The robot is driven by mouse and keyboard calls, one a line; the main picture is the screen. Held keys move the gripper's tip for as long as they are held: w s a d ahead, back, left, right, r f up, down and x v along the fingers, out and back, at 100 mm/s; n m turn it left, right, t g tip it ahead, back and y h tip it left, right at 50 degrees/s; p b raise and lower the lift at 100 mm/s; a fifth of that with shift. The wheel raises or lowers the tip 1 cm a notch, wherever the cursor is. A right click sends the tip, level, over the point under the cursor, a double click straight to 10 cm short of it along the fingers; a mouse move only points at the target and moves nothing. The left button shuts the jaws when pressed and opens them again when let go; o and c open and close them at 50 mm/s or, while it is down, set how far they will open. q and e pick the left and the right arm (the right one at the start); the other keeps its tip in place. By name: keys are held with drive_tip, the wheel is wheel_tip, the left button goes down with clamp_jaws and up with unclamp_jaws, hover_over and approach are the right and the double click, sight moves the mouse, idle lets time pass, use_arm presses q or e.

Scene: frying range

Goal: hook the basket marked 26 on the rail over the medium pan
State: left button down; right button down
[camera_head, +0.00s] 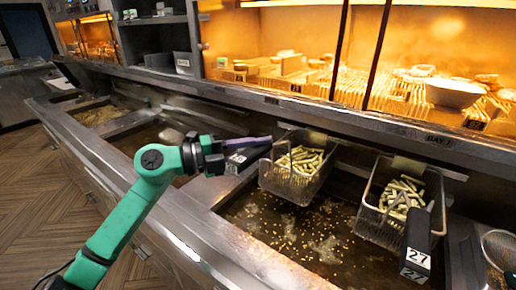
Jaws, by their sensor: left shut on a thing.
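A wire basket (283,181) full of pale fries hangs at the left part of the nearest oil pan (285,235), close to the back rail (345,152). Its dark handle (246,156) points left and bears a white tag whose number I cannot read. My left gripper (238,149) is shut on this handle. I cannot tell whether the basket's hook touches the rail. Another oil pan (140,138) lies left of the nearest one, beyond a metal divider. I cannot tell which is the medium pan. My right gripper is not in view.
A second basket of fries (375,222), with its handle marked 27 (416,258), sits to the right over the nearest pan. A round strainer (499,249) lies at the far right. A heated shelf with a white bowl (454,93) runs behind.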

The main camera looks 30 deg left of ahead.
use_arm(q)
drive_tip(key=c, duration=0.6)
unclamp_jaws()
drive_tip(key=shift+o, duration=0.2)
drive_tip(key=shift+f, duration=0.1)
